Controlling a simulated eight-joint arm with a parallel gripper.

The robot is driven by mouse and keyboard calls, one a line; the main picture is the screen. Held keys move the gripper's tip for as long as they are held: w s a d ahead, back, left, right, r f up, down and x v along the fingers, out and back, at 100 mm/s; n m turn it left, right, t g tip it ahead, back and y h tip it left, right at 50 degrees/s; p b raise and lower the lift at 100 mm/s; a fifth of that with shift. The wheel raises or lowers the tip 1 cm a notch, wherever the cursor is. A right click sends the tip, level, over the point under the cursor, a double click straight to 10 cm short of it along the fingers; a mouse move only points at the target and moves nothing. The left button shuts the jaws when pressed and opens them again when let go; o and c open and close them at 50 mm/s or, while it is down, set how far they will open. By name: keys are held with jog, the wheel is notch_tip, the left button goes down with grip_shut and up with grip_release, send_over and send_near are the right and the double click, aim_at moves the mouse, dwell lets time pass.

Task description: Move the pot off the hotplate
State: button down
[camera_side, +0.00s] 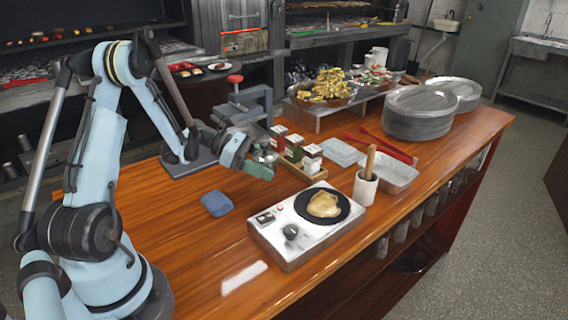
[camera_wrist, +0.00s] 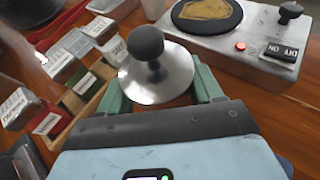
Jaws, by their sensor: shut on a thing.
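The pot (camera_wrist: 177,78) shows in the wrist view as a round silvery metal top with a black ball knob. Its body below is hidden. My gripper (camera_wrist: 160,88) is shut on it, with one green finger on each side. In the side view my gripper (camera_side: 258,168) is left of and behind the hotplate (camera_side: 285,240), beside the spice boxes; the pot (camera_side: 265,155) is mostly hidden there. I cannot tell whether it touches the table. The hotplate's black disc carries a flat tan piece of food (camera_side: 323,204) and no pot. A red light glows on it in the wrist view (camera_wrist: 240,46).
A rack of spice boxes (camera_side: 293,148) stands close beside my gripper. A blue sponge (camera_side: 216,203) lies on the table nearer me. A white cup with a wooden handle (camera_side: 366,187) stands just behind the hotplate. Stacked plates (camera_side: 418,115) are farther right. The table's left front is mostly clear.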

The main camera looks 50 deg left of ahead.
aim_at(263, 185)
jog(key=shift+w+a+f, duration=0.1)
jog(key=shift+a+f, duration=0.25)
jog(key=shift+a, duration=0.2)
jog(key=shift+w+a+f, duration=0.1)
jog(key=shift+a+f, duration=0.2)
jog(key=shift+a, duration=0.25)
jog(key=shift+f, duration=2)
jog(key=shift+f, duration=0.15)
jog(key=shift+c, duration=0.8)
grip_release()
